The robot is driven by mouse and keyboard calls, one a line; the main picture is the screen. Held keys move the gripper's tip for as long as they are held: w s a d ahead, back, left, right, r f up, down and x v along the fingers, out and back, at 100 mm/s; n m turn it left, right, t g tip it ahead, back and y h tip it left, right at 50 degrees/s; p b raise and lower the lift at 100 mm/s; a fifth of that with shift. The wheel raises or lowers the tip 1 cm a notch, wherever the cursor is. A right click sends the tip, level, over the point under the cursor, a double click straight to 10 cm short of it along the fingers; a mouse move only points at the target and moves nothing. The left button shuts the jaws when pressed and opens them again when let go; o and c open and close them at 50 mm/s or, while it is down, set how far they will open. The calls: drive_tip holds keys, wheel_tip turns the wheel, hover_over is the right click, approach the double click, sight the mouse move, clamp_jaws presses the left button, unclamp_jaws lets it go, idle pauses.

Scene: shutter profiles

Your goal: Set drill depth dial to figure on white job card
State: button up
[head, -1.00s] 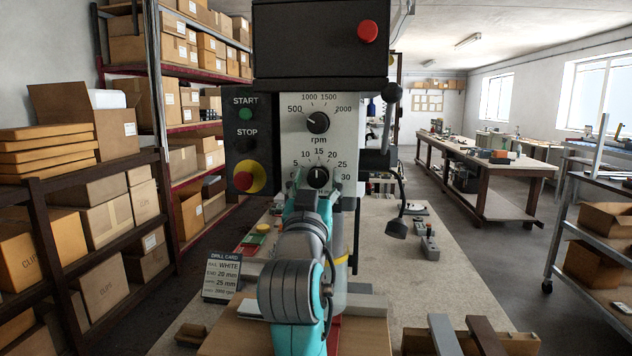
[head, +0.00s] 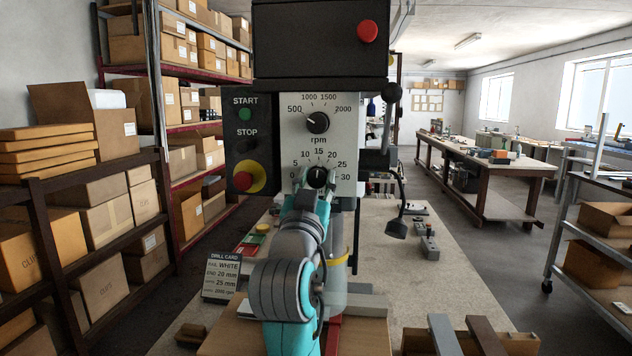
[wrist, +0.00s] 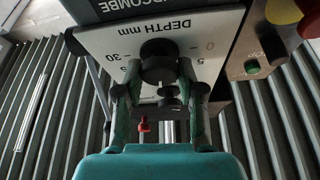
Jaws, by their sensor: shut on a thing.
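The black depth dial (head: 318,175) is on the drill's pale front panel, on a scale from 0 to 30 mm. My gripper (head: 315,187) is at the dial from below, its fingers on either side. In the wrist view my gripper (wrist: 158,72) is shut on the black depth dial (wrist: 157,58). The fingers partly cover the dial, and I cannot read its pointer surely. The job card (head: 222,277) stands at the lower left, dark with pale print. It reads "DRILL CARD", "WHITE", "20 mm" and "25 mm"; the smaller words are blurred.
The rpm dial (head: 318,122) is just above the depth dial. To the left are the green start button (head: 246,115) and red-and-yellow stop button (head: 248,176). A black lamp (head: 397,227) hangs at the right. Bare bench top (head: 420,285) lies right of the drill.

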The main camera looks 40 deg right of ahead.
drive_tip(key=m+g, duration=0.1)
drive_tip(key=m, duration=0.2)
drive_tip(key=m+g+h, duration=0.1)
drive_tip(key=m+g, duration=0.1)
drive_tip(key=m, duration=0.2)
drive_tip(key=shift+m+g, duration=0.3)
drive_tip(key=m+g, duration=0.1)
drive_tip(key=m, duration=0.2)
drive_tip(key=m+g, duration=0.1)
drive_tip(key=m, duration=0.2)
drive_tip(key=shift+g, duration=0.3)
drive_tip(key=shift+m, duration=0.4)
drive_tip(key=o, duration=1.1)
drive_tip(key=v, duration=1.2)
drive_tip(key=shift+w+a+r, duration=0.1)
drive_tip(key=shift+r, duration=0.05)
